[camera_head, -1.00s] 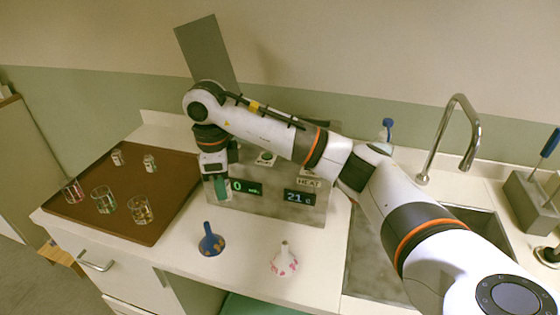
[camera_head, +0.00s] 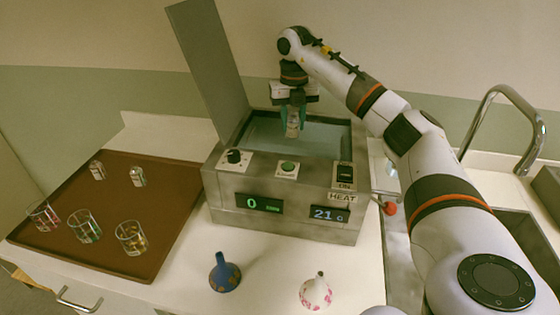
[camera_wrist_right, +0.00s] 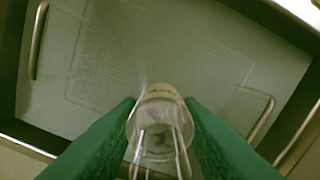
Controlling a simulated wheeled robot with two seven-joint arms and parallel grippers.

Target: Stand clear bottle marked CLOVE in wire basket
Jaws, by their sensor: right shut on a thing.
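My right gripper (camera_head: 294,113) is shut on a clear bottle (camera_head: 292,128). It holds the bottle over the open tank of the grey bath unit (camera_head: 285,190). In the right wrist view the clear bottle (camera_wrist_right: 158,130) sits between the green fingers (camera_wrist_right: 160,103); its marking cannot be read. Below it is the tank, with a bent metal handle (camera_wrist_right: 38,42) at the left and another (camera_wrist_right: 262,120) at the right. These look like the wire basket's handles; the mesh itself is only faint. My left gripper is not in view.
The unit's raised lid (camera_head: 208,70) stands at the tank's left. A brown tray (camera_head: 110,225) at left holds two small bottles and glasses. A blue flask (camera_head: 225,275) and a pink-patterned flask (camera_head: 316,292) stand in front. A sink and tap (camera_head: 490,100) are at right.

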